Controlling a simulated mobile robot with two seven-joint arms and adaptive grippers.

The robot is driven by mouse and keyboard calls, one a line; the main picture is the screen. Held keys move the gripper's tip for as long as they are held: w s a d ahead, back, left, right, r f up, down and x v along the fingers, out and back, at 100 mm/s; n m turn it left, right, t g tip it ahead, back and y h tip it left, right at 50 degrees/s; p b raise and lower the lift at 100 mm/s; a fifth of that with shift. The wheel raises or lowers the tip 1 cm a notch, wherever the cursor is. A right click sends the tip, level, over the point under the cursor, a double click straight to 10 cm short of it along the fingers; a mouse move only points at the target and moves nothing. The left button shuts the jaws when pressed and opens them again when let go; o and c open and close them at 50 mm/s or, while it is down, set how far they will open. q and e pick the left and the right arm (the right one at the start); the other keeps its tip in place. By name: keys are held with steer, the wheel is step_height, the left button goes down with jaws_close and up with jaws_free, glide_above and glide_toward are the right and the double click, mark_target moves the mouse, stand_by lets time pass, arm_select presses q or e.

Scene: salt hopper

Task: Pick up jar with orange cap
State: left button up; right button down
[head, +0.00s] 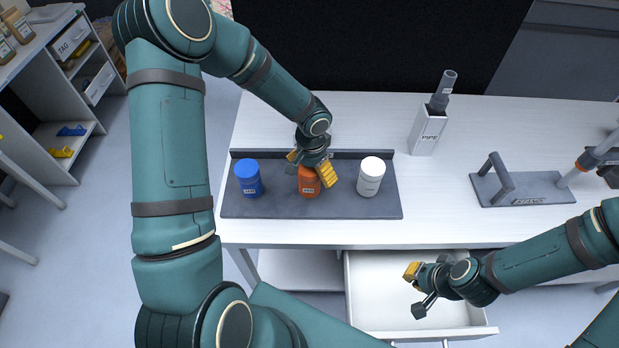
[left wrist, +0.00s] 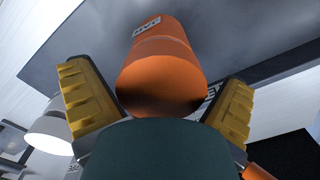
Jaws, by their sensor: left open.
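The orange jar with the orange cap (head: 310,186) stands on the dark grey tray (head: 236,207), between the blue jar (head: 248,179) and the white jar (head: 370,180). My left gripper (head: 310,168) is open over it, with one yellow finger on each side, and hides part of its top. In the left wrist view the orange jar (left wrist: 163,60) lies between the yellow fingers (left wrist: 157,105); whether either finger touches it is unclear. The white jar shows at the left there (left wrist: 50,130). My right gripper (head: 418,290) is open and empty above the open drawer (head: 375,290).
A pipe holder (head: 427,132) stands upright on the white table, right of the tray. A grey stand with a handle (head: 520,188) is farther right. Shelves (head: 60,120) stand at the far left.

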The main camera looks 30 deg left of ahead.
arm_select(q)
steer(key=shift+f, duration=0.25)
steer(key=c, duration=1.3)
steer(key=shift+c, duration=0.5)
steer(key=shift+r, duration=0.2)
